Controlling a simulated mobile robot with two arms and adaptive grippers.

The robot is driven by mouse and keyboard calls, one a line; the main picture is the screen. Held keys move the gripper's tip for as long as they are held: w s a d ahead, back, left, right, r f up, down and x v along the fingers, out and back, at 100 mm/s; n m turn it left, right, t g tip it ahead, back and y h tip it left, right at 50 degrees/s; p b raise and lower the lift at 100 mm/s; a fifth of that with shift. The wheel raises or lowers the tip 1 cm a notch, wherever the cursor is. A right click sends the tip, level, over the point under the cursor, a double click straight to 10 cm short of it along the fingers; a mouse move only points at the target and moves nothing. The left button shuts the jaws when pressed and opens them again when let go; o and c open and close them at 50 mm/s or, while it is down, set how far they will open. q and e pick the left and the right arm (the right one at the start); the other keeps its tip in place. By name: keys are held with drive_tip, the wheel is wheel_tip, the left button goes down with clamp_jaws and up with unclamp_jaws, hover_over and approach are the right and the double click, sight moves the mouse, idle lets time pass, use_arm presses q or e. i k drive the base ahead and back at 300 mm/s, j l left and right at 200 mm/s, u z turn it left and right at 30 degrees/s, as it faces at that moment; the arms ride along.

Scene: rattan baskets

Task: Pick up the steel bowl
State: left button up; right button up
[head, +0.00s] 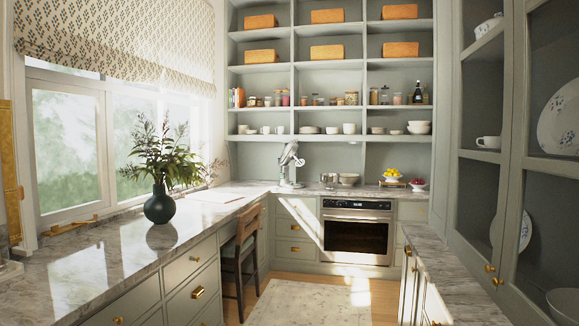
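A small shiny metal vessel (329,181), which may be a steel bowl, stands on the far counter above the oven's left side. A paler bowl (348,179) sits just to its right. Another round grey bowl (563,306) shows in the lower right corner, inside the glass-fronted cabinet and cut by the frame edge. I cannot tell for certain which of these is the steel bowl. Neither of my grippers is in view.
A marble counter (92,268) runs along the left, with a dark vase of leaves (160,206) on it. A chair (243,246) stands at the counter. An oven (357,232) is at the back. The rug (315,302) lies on open floor. A marble-topped cabinet (446,280) is at right.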

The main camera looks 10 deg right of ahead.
sight(329, 180)
drive_tip(key=i+z, duration=0.25)
drive_tip(key=i, duration=7.3)
drive_tip(key=l, duration=0.15)
